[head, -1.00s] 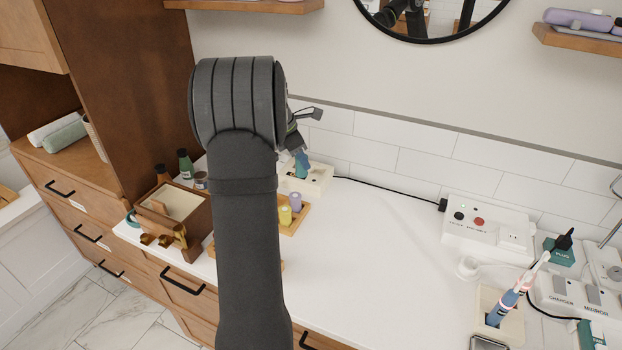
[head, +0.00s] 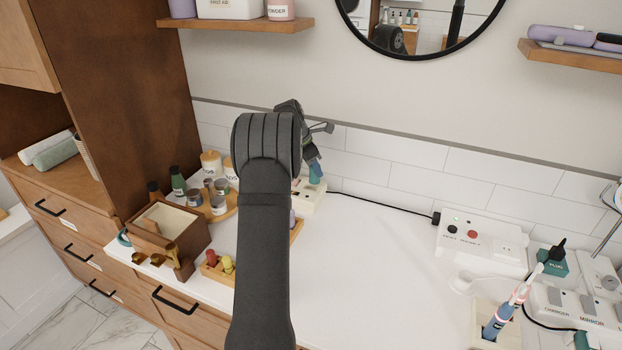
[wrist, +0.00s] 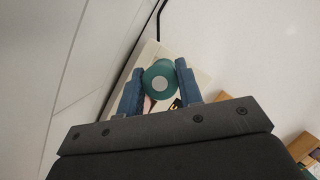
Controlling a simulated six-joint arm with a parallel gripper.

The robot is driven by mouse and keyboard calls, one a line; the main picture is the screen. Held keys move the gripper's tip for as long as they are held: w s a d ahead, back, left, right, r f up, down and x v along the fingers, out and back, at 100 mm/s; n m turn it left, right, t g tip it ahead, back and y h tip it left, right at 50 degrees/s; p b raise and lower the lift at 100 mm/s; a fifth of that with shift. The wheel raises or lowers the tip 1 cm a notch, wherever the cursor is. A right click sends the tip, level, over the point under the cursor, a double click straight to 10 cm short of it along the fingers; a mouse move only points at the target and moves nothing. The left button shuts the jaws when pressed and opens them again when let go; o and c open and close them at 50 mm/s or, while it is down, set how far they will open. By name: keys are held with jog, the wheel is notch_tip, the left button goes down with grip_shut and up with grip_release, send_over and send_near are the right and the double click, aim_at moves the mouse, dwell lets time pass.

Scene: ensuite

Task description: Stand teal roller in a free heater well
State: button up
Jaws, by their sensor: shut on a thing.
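The teal roller (wrist: 158,76) is between the two blue fingers of my gripper (wrist: 160,88), seen end-on with a pale round centre in the wrist view. In the head view my gripper (head: 316,168) holds it just above the cream heater box (head: 306,204) at the back wall. The heater has dark openings in its top. It also shows behind the roller in the wrist view (wrist: 148,52), where the roller covers part of it. Whether the roller's lower end is over or inside a well, I cannot tell.
A wooden holder with red and yellow rollers (head: 221,262) stands left of my arm. My arm hides part of another wooden tray (head: 297,230). A black cable (head: 375,202) runs from the heater to a white power box (head: 480,242). The counter between is clear.

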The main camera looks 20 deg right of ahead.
aim_at(311, 178)
jog(key=shift+w+a+f, duration=0.4)
jog(key=shift+w+f, duration=0.05)
jog(key=shift+w, duration=0.15)
jog(key=shift+f, duration=2)
jog(key=shift+f, duration=0.1)
jog(key=o, duration=1)
jog(key=v, duration=1.2)
